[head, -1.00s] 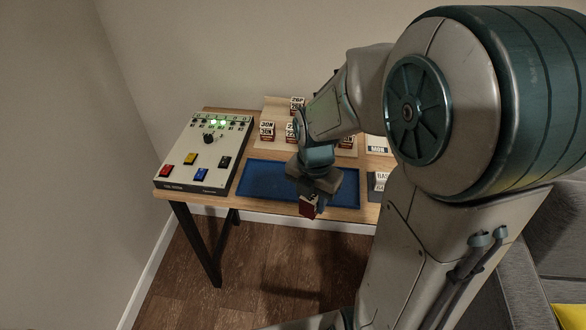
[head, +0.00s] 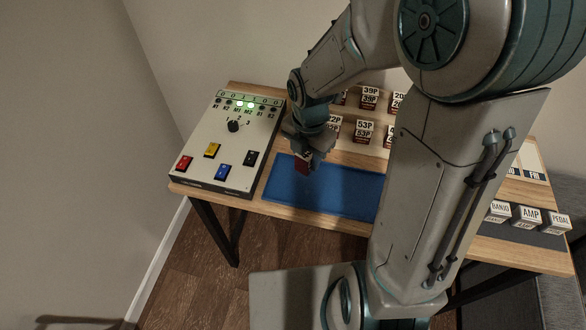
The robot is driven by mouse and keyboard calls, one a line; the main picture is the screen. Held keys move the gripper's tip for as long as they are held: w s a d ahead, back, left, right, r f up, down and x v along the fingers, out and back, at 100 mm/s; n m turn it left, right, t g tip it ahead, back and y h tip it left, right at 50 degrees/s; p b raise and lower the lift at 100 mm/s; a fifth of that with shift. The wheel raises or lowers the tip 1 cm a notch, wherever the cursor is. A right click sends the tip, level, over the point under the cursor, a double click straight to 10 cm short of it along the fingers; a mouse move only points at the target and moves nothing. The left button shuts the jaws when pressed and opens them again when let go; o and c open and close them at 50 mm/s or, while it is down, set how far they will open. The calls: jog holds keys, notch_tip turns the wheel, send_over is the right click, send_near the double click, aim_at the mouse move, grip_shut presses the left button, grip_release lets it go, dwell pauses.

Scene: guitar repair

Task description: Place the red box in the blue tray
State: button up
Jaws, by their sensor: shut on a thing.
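The red box (head: 302,164) is dark red with a pale face and hangs in my gripper (head: 305,152). My gripper is shut on it, pointing down. The gripper and box appear over the left back part of the blue tray (head: 330,203), a shallow flat tray lying on the wooden table. The box seems to be above the tray floor, but the exact gap is hard to tell. The tray looks empty. My arm hides the tray's right end.
A white control panel (head: 228,150) with coloured buttons and green lights stands left of the tray. Several labelled boxes (head: 364,131) stand behind the tray. More labelled cubes (head: 530,216) sit on a dark mat at the right. The table's front edge (head: 300,218) runs close before the tray.

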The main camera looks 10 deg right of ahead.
send_over(286, 178)
notch_tip(286, 178, down, 3)
jog(key=shift+s+f, duration=0.1)
jog(key=shift+f, duration=2)
jog(key=shift+f+b, duration=0.2)
jog(key=shift+b, duration=0.1)
jog(key=o, duration=1.1)
jog(key=shift+c, duration=0.2)
jog(key=shift+r, duration=0.1)
